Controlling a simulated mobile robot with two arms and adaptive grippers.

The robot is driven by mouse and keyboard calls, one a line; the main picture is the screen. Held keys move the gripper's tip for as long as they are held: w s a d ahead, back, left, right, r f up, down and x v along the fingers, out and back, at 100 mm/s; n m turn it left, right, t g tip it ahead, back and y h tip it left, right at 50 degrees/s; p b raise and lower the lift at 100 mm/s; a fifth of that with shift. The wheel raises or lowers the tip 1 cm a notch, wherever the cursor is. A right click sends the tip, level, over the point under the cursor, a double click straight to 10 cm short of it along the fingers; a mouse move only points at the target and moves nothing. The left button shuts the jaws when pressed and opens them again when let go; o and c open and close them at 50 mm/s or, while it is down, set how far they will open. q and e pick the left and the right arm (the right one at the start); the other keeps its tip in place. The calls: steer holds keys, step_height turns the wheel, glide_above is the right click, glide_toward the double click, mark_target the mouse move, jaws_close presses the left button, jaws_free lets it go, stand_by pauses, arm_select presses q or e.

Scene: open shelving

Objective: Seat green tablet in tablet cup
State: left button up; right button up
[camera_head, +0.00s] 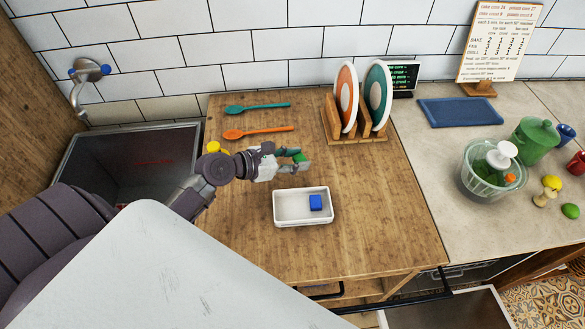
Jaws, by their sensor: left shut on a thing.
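My left gripper (297,160) is shut on the green tablet (295,154) and holds it above the wooden counter, just behind the white tray. The fingers partly cover the tablet. I cannot tell for sure which thing is the tablet cup. My right gripper is not in view.
Teal (257,107) and orange (258,132) spoons lie behind the gripper. A wooden rack (360,140) holds two plates at the back right. A sink (120,165) is at the left, and a glass bowl (492,172) at the right. The counter right of the tray is clear.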

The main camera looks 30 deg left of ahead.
mark_target(292, 174)
arm_select(q)
steer(key=shift+w+a+f, duration=0.15)
steer(key=shift+a+f, duration=0.35)
steer(key=shift+a, duration=0.15)
steer(key=shift+f+b, duration=0.4)
steer(key=shift+f, duration=1.5)
steer(key=shift+f, duration=0.15)
steer(key=o, duration=0.8)
steer(key=shift+o, duration=0.2)
